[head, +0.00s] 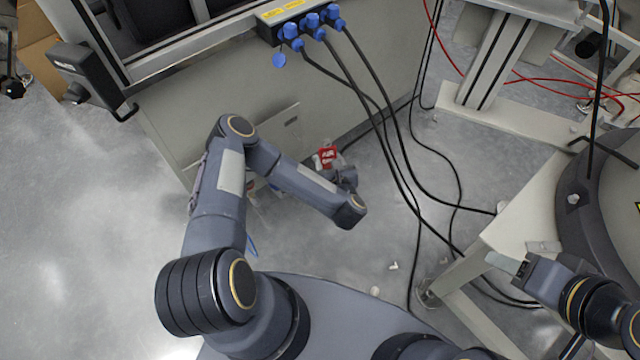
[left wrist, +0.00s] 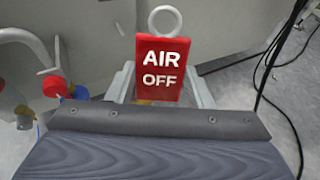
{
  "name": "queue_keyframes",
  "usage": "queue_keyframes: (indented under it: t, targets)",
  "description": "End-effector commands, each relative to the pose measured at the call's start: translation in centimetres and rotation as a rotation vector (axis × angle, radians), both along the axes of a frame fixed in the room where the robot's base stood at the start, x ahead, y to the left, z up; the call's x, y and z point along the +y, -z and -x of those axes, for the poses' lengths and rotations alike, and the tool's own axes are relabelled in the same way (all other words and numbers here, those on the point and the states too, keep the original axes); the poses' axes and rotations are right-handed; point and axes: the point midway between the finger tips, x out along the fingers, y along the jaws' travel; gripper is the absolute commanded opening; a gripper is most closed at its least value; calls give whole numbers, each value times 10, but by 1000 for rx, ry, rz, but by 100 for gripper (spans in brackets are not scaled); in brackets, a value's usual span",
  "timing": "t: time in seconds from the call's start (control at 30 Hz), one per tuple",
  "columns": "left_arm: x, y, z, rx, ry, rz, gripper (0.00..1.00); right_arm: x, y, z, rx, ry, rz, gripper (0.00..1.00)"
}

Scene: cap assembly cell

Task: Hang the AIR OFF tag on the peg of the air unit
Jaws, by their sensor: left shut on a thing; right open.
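The red AIR OFF tag (head: 326,157) has a white ring on top. In the left wrist view the tag (left wrist: 162,78) stands upright, lettering towards the camera, with its ring above. My left gripper (head: 335,170) is shut on the tag's lower part, and the fingers (left wrist: 160,92) show behind and beside it. The air unit shows at the left of the left wrist view, with a red knob (left wrist: 55,87) and a blue part. A pale curved rod (left wrist: 25,37) is above it, apart from the tag. In the head view my left arm mostly hides the unit. My right gripper (head: 522,258) is open and empty.
A grey cabinet wall (head: 370,85) stands behind the tag. Blue connectors (head: 312,24) on its top edge carry black cables that hang down to the floor right of my left gripper. A pale frame (head: 530,215) stands by my right gripper. The floor at left is clear.

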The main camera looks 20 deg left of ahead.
Motion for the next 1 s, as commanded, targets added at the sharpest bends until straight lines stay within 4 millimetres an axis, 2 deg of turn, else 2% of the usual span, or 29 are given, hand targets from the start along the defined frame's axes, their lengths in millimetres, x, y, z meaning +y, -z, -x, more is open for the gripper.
queue_keyframes:
  t: [0.03,0.13,0.27,1.0]
  targets:
    - [6,28,-4,8,-37,6,37,0,28,0,0,0,0,50]
    - [18,50,-6,30,-108,24,37,0,48,0,0,0,0,50]
    - [27,66,-8,50,-171,41,37,0,62,0,0,0,0,50]
    - [59,73,-24,62,-205,49,37,0,73,0,0,0,0,50]
